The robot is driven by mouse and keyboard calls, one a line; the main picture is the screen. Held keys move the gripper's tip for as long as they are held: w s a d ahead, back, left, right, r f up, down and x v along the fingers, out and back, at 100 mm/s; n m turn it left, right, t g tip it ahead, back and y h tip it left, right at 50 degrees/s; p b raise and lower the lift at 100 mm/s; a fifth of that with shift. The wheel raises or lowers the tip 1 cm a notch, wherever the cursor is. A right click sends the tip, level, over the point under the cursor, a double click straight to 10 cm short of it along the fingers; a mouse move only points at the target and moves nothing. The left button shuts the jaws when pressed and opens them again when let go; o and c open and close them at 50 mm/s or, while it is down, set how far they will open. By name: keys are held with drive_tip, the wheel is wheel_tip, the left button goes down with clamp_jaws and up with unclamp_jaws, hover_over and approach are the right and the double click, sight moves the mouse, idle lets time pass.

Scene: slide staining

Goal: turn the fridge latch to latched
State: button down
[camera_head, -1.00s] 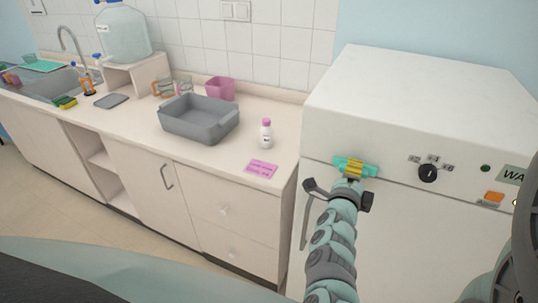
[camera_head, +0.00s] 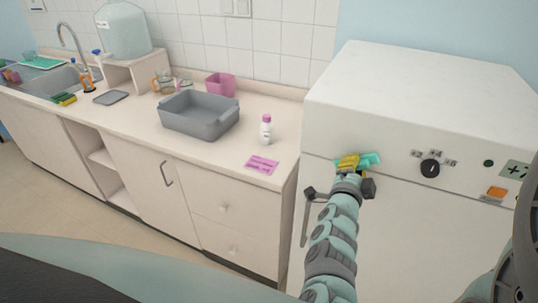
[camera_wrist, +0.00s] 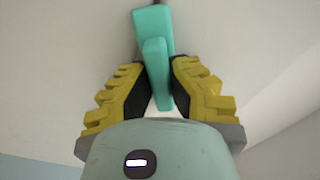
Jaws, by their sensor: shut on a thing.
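The fridge latch is a teal bar (camera_head: 370,160) on the upper front of the white fridge (camera_head: 410,225). In the wrist view the latch (camera_wrist: 155,60) lies between the two yellow ribbed fingers. My gripper (camera_head: 348,162) is shut on the latch, with the teal bar sticking out to the right of the fingers in the head view. The fingers and wrist hide part of the latch, so whether it counts as latched cannot be told.
A black dial (camera_head: 430,169), an orange button (camera_head: 497,193) and a partly cut-off display (camera_head: 515,170) are right of the latch. The counter at left holds a grey basin (camera_head: 199,116), a white bottle (camera_head: 266,130) and a pink card (camera_head: 262,163).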

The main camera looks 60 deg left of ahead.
drive_tip(key=n, duration=0.6)
drive_tip(key=shift+f+n, duration=0.3)
drive_tip(key=n, duration=0.5)
drive_tip(key=shift+f, duration=0.1)
drive_tip(key=shift+n, duration=0.3)
drive_tip(key=c, duration=1.4)
unclamp_jaws()
drive_tip(key=o, duration=0.5)
drive_tip(key=shift+a+r, duration=0.1)
drive_tip(key=shift+r, duration=0.2)
drive_tip(key=shift+r, duration=0.1)
